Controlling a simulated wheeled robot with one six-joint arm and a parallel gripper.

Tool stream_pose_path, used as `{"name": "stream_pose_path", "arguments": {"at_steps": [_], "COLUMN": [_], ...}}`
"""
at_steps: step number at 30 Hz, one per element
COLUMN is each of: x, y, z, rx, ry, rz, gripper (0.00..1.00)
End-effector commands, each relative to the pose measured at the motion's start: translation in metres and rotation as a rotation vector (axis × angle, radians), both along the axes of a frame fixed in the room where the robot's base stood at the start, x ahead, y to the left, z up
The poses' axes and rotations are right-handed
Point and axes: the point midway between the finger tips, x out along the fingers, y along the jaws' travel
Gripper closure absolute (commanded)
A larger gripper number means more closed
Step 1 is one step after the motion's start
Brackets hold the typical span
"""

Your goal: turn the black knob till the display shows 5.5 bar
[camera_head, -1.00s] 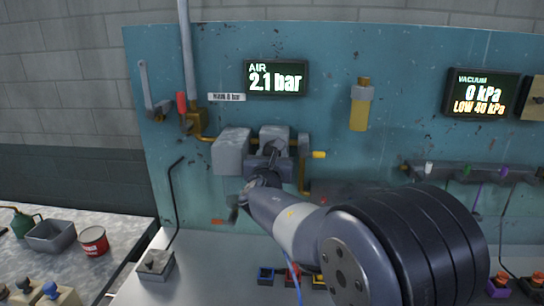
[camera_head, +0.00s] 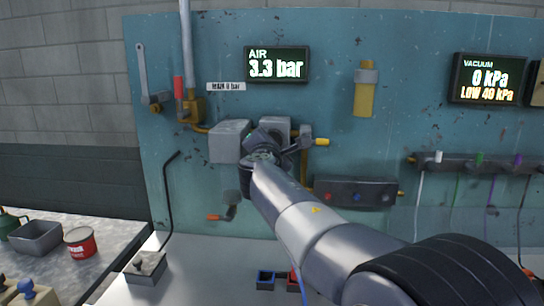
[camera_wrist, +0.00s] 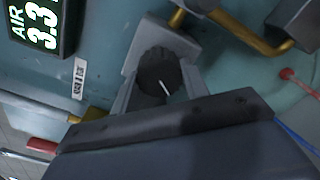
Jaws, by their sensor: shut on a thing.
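The AIR display (camera_head: 276,65) on the teal panel reads 3.3 bar. Part of it also shows tilted in the wrist view (camera_wrist: 42,22). The black knob (camera_wrist: 158,72), with a white pointer line, sits on a grey regulator block (camera_wrist: 182,42) in the wrist view. My gripper (camera_wrist: 150,92) is shut on the knob, with one finger on each side of it. In the head view, my gripper (camera_head: 266,148) is at the regulator blocks below the display, and my arm hides the knob there.
A grey block (camera_head: 229,141) stands left of my gripper. A red-handled valve (camera_head: 179,90) and a lever (camera_head: 143,75) are further left. A yellow-tipped fitting (camera_head: 321,142) lies close on the right.

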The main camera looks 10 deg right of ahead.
Motion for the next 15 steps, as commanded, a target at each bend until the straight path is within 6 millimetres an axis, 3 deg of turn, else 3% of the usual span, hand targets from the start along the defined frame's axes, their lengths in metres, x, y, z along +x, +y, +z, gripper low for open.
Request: {"name": "stream_pose_path", "arguments": {"at_steps": [15], "x": [0.0003], "y": [0.0009], "z": [-0.0041], "rx": [0.467], "ry": [-0.152], "rz": [0.002], "gripper": [0.8]}}
